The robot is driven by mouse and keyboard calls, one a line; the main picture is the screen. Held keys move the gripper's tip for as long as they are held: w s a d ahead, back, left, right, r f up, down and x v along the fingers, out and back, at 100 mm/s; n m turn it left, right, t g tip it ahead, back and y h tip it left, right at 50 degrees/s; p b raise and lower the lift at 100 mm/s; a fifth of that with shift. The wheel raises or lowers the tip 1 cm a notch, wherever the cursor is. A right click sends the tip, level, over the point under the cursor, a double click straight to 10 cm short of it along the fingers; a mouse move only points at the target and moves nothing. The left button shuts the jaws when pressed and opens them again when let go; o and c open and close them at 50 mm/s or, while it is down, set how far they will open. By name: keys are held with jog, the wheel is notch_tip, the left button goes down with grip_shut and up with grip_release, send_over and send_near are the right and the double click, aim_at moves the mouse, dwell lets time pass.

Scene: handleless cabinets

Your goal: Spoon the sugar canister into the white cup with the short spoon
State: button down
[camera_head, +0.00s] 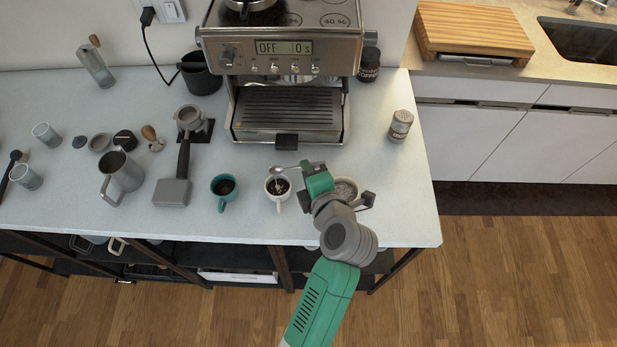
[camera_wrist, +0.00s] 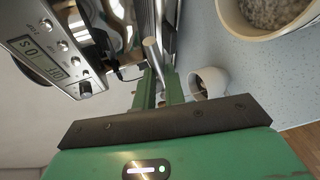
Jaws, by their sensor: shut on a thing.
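My gripper (camera_head: 303,172) is shut on the short spoon (camera_head: 284,171), whose metal end shows just left of the fingers, by the white cup's far rim. In the wrist view the spoon's handle (camera_wrist: 155,58) stands between the green fingers (camera_wrist: 160,90). The white cup (camera_head: 268,195) holds dark coffee with a pale patch and stands left of my gripper; it also shows in the wrist view (camera_wrist: 196,86). The sugar canister (camera_head: 346,183), with grainy grey-white contents, is partly hidden behind my wrist; its pale rim shows in the wrist view (camera_wrist: 232,18). I cannot tell whether the spoon carries sugar.
A green cup (camera_head: 222,201) of dark coffee stands left of the white cup. A shaker (camera_head: 400,126) stands near the counter's right edge. The front counter edge is close.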

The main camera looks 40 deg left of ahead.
jog(key=shift+s+d+f+n+t+y+b, duration=0.1)
jog(key=shift+f+n+t+y+b, duration=0.45)
jog(key=shift+b, duration=3.75)
jog(key=shift+n+t+y+b, duration=0.1)
jog(key=shift+n+y+b, duration=0.85)
jog(key=shift+b, duration=3.3)
jog(key=shift+s+d+f+n+t+y+b, duration=0.1)
jog(key=shift+f+n+t+y+b, duration=0.6)
jog(key=shift+b, duration=3.6)
jog(key=shift+r+g+y+b, duration=0.45)
jog(key=shift+y+b, duration=0.25)
jog(key=shift+b, duration=0.15)
jog(key=shift+r+n+y+b, duration=0.15)
jog(key=shift+n+y+b, duration=0.15)
jog(key=shift+b, duration=0.25)
jog(key=shift+r, duration=0.15)
